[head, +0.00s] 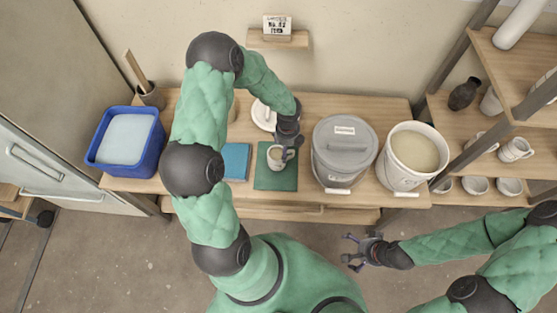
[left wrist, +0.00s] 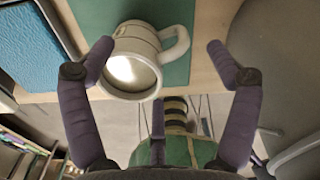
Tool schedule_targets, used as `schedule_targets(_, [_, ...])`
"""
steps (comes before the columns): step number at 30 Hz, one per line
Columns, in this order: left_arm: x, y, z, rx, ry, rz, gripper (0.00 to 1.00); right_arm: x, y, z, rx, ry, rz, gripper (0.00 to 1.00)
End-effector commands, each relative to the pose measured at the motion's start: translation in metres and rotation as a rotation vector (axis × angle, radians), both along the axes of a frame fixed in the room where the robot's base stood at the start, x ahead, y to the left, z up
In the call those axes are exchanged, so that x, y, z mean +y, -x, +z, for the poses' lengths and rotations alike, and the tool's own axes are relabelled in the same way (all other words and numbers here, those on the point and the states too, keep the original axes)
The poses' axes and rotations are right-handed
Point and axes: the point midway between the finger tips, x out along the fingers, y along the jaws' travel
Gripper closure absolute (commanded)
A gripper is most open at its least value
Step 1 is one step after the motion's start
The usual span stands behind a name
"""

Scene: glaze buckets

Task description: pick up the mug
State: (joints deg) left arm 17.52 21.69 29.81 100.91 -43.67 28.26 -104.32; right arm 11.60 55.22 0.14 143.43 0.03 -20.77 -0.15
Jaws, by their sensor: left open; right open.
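The mug (head: 275,158) is pale with a handle on its right side, and it stands on a dark green mat (head: 277,180) on the bench. In the left wrist view the mug (left wrist: 128,68) shows its open rim and handle. My left gripper (left wrist: 162,62) is open. In that view the left finger overlaps the mug's edge and the handle lies between the fingers; I cannot tell whether they touch. In the head view the left hand (head: 288,138) is right by the mug, its fingers partly hidden. My right gripper (head: 354,252) is open and empty in front of the bench.
Right of the mat stand a lidded grey bucket (head: 344,165) and an open white bucket (head: 400,170) of pale glaze. A blue book (head: 236,162) lies left of the mat, and a blue tub (head: 125,140) stands farther left. A white round piece (head: 262,115) lies behind the mug.

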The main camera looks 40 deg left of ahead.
Motion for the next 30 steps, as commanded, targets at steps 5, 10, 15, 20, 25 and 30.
schedule_targets(5, [-0.003, -0.003, -0.029, 0.003, 0.001, -0.002, 0.12, 0.000, 0.000, -0.016, 0.000, 0.000, 0.000, 0.00])
schedule_targets(10, [-0.003, -0.003, -0.044, 0.001, 0.001, 0.001, 0.12, 0.000, 0.000, -0.021, 0.000, 0.000, 0.000, 0.00])
schedule_targets(15, [-0.003, -0.003, -0.042, 0.001, 0.001, 0.000, 0.12, 0.000, 0.000, -0.019, 0.000, 0.000, 0.000, 0.00])
schedule_targets(20, [-0.003, -0.003, -0.042, 0.001, 0.001, 0.000, 0.49, 0.000, 0.000, -0.019, 0.000, 0.000, 0.000, 0.00])
schedule_targets(25, [-0.003, -0.003, -0.043, 0.003, 0.000, 0.000, 0.97, 0.000, 0.000, -0.019, 0.000, 0.000, 0.000, 0.00])
schedule_targets(30, [-0.003, -0.003, -0.043, 0.002, 0.001, 0.000, 1.00, 0.000, 0.000, -0.019, 0.000, 0.000, 0.000, 0.00])
